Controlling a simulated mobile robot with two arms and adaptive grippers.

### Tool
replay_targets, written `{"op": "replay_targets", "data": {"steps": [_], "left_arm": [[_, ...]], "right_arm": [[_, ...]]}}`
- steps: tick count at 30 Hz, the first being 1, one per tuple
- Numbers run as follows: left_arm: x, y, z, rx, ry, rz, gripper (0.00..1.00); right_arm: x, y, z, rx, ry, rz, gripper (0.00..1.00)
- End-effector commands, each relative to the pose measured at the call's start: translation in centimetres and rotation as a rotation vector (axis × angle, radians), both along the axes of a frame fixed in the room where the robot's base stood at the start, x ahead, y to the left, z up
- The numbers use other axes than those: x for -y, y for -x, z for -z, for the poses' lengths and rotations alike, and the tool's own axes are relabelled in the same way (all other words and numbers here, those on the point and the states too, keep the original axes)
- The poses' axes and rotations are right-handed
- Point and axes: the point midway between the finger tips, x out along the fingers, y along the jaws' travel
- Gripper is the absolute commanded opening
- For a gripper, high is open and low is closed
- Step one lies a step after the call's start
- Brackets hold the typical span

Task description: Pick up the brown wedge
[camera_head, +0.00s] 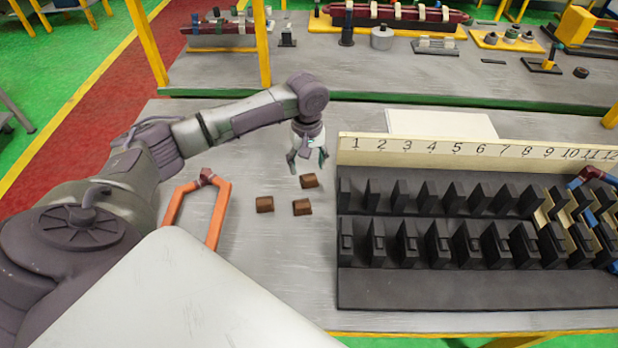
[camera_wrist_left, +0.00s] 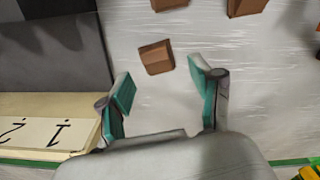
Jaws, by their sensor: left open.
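Three brown wedges lie on the grey table left of the slotted black block. The far wedge (camera_head: 309,181) is just below my left gripper (camera_head: 307,160), the left wedge (camera_head: 264,204) is farther left, and the near wedge (camera_head: 302,207) is nearer the front. In the left wrist view one brown wedge (camera_wrist_left: 156,57) lies ahead of the open fingers (camera_wrist_left: 165,92), between their lines and apart from them. Two more wedges (camera_wrist_left: 246,6) (camera_wrist_left: 169,3) are cut by the top edge. My left gripper is open, empty and above the table. My right gripper is not in view.
The black slotted block (camera_head: 470,290) has a numbered cream strip (camera_head: 365,147) along its back and coloured pieces at its right end. An orange-red bent piece (camera_head: 219,214) lies left of the wedges. A white sheet (camera_head: 440,123) lies behind the strip.

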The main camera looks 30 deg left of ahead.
Motion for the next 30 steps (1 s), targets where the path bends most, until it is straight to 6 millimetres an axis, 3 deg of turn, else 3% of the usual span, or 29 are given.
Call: {"op": "replay_targets", "data": {"steps": [7, 16, 27, 30], "left_arm": [[0.3, -0.2, 3.4, -0.002, -0.001, -0.001, 0.65], [0.3, -0.2, 4.0, 0.001, -0.001, 0.001, 0.65], [0.3, -0.3, 3.9, 0.001, -0.001, 0.0, 0.03], [0.3, -0.3, 3.9, 0.001, -0.001, 0.0, 0.0]], "right_arm": [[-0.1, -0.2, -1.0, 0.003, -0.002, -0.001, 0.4], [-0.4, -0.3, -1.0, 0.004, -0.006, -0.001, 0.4], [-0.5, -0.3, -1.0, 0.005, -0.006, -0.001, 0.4], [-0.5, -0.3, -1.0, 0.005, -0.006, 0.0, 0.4]]}}
